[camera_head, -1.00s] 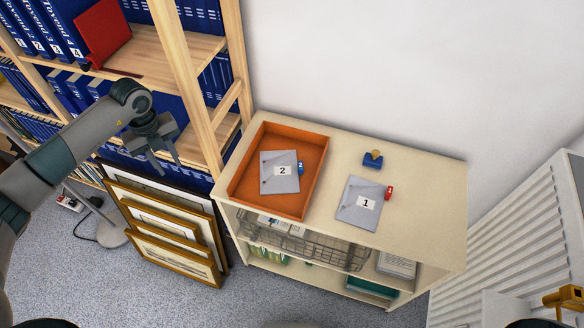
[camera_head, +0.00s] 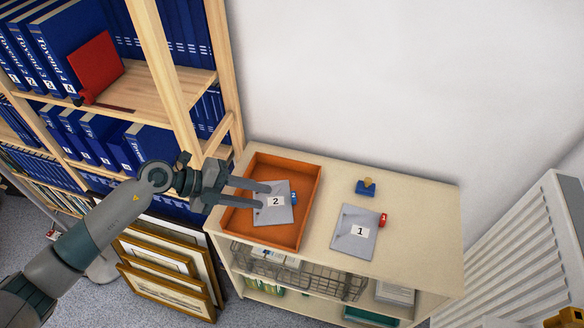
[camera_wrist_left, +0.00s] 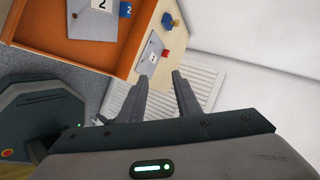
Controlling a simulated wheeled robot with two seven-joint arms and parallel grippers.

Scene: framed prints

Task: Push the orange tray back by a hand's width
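The orange tray (camera_head: 287,167) lies on the left part of the low cream cabinet's top, a grey folder marked 2 (camera_head: 273,214) inside it. My left gripper (camera_head: 266,195) reaches in from the left, fingers apart and empty, and overlaps the tray's left rim and the folder in the head view. In the left wrist view the tray (camera_wrist_left: 55,45) is at the upper left, beside the open fingers (camera_wrist_left: 160,85); the gripper appears above it, with no clear contact. My right gripper is not in view.
The cabinet top (camera_head: 415,200) also holds a grey folder marked 1 (camera_head: 351,246) and a blue stamp with a tan knob (camera_head: 366,188). A wooden bookshelf (camera_head: 170,70) stands close at the left, framed prints (camera_head: 165,262) below it. The wall is behind, a white radiator (camera_head: 525,250) right.

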